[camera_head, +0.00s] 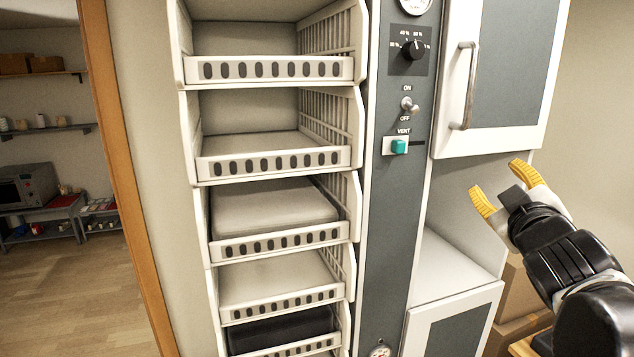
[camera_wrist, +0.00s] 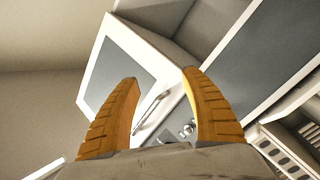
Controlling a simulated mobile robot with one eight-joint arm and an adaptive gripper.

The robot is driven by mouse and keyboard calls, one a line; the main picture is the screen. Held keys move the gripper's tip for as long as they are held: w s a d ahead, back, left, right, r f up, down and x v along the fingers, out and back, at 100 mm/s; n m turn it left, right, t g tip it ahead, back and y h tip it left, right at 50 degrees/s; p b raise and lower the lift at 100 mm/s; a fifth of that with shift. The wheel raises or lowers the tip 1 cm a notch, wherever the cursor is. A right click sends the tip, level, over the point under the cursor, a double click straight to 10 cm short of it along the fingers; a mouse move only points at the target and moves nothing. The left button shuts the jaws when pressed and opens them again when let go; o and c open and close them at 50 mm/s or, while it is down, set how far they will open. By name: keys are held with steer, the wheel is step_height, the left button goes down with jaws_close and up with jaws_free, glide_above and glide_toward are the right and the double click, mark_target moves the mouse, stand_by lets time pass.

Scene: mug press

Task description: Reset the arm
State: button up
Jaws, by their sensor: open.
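My gripper (camera_head: 505,190) is at the right of the head view, in front of the open recess of the cabinet. Its two yellow fingers are spread apart with nothing between them. The wrist view also shows my gripper (camera_wrist: 163,100) open and empty. Past the fingers there, tilted, are the upper cabinet door (camera_wrist: 120,75) and its metal handle (camera_wrist: 150,110). My arm reaches in from the lower right of the head view.
A grey control panel (camera_head: 398,210) carries a dial, a switch (camera_head: 410,107) and a teal button (camera_head: 398,147). The upper door (camera_head: 515,70) with handle (camera_head: 464,88) looks shut. White slotted trays (camera_head: 275,165) stack at centre. Cardboard boxes (camera_head: 520,300) stand lower right; a doorway opens left.

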steer(key=s+a+f+m+g+y+b, duration=0.1)
steer(key=s+f, duration=0.5)
steer(key=f, duration=0.8)
steer(key=s+a+f+m+g+y+b, duration=0.1)
steer(key=s+a+f+m+g+b, duration=0.2)
steer(key=f, duration=1.1)
steer(key=s+a+f+m+g+y+b, duration=0.1)
steer(key=s+a+f+g+b, duration=0.6)
steer(key=f, duration=0.7)
steer(key=shift+s+a+f+m+y+b, duration=0.4)
steer(key=shift+s+a+y+b, duration=0.3)
steer(key=shift+s+a, duration=0.4)
steer(key=shift+d+r, duration=0.1)
steer(key=shift+c, duration=0.2)
